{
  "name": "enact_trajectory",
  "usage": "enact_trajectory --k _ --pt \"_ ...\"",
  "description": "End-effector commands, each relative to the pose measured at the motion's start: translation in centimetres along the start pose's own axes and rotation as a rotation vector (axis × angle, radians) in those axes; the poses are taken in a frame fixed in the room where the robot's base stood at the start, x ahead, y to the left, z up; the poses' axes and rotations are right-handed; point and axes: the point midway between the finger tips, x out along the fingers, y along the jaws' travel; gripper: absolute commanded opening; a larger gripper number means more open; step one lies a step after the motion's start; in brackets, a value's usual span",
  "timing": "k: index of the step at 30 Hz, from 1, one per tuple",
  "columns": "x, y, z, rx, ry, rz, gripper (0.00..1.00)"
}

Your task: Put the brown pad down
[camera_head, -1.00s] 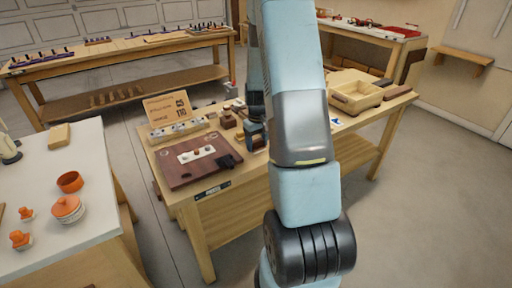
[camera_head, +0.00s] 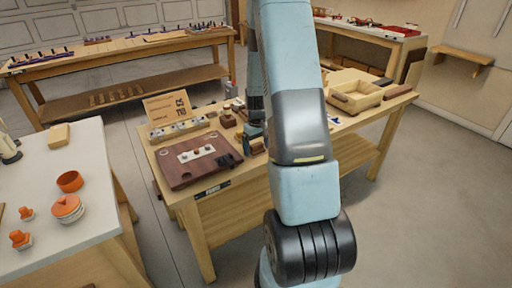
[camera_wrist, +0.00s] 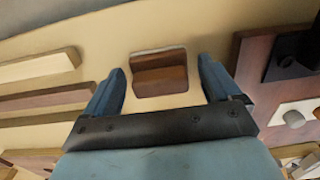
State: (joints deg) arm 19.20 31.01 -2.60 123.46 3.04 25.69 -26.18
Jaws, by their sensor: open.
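The brown pad (camera_wrist: 160,76), a small stepped reddish-brown block with a pale far edge, rests on the light wood bench top. In the wrist view my gripper (camera_wrist: 160,68) is open, with one blue finger on each side of the pad and a visible gap at both sides. In the head view my gripper (camera_head: 252,134) is low over the middle of the bench, partly hidden by my arm. A small brown piece (camera_head: 259,148), seemingly the same pad, shows just beneath it.
A dark red-brown board (camera_head: 188,172) with a white plate and black part lies left of my gripper. A sign (camera_head: 168,107), small blocks and a wooden tray (camera_head: 355,96) share the bench. Wooden strips (camera_wrist: 45,98) lie left in the wrist view.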

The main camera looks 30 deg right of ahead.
Motion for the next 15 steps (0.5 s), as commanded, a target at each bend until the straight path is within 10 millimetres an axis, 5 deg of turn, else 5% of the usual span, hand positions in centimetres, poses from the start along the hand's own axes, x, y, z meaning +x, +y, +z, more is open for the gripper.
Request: enact_trajectory --k 8,15 --pt "-2.5 0.0 -0.1 0.000 0.004 0.002 0.90" --pt "-7.0 0.1 -0.1 0.000 0.004 0.002 0.90"
